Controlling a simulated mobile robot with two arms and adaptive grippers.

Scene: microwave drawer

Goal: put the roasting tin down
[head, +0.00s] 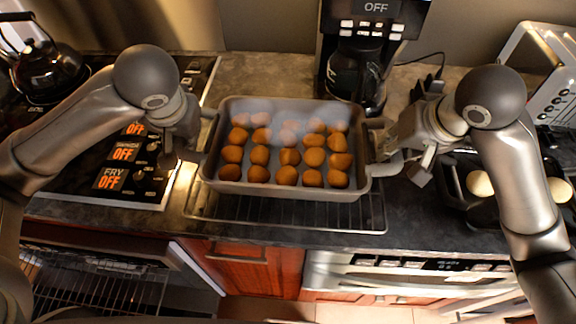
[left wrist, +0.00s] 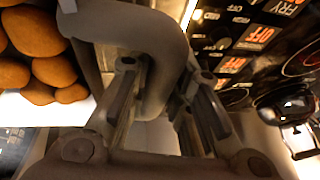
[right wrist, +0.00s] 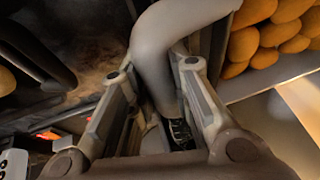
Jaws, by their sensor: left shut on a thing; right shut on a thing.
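A grey roasting tin (head: 285,188) full of orange-brown round pieces shows in the middle of the head view, over a wire rack (head: 330,217) on the dark counter. I cannot tell whether the tin touches the rack. My left gripper (head: 192,152) is shut on the tin's left handle, which also shows between its fingers in the left wrist view (left wrist: 150,40). My right gripper (head: 396,160) is shut on the right handle (head: 388,168), which passes between its fingers in the right wrist view (right wrist: 160,60). The tin looks about level.
A coffee maker (head: 365,50) stands behind the tin. A stove top with lit OFF panels (head: 120,165) and a kettle (head: 45,65) are at left. A dark tin with pale round pieces (head: 455,185) and a toaster oven (head: 550,75) are at right. An open oven with racks (head: 85,285) is below left.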

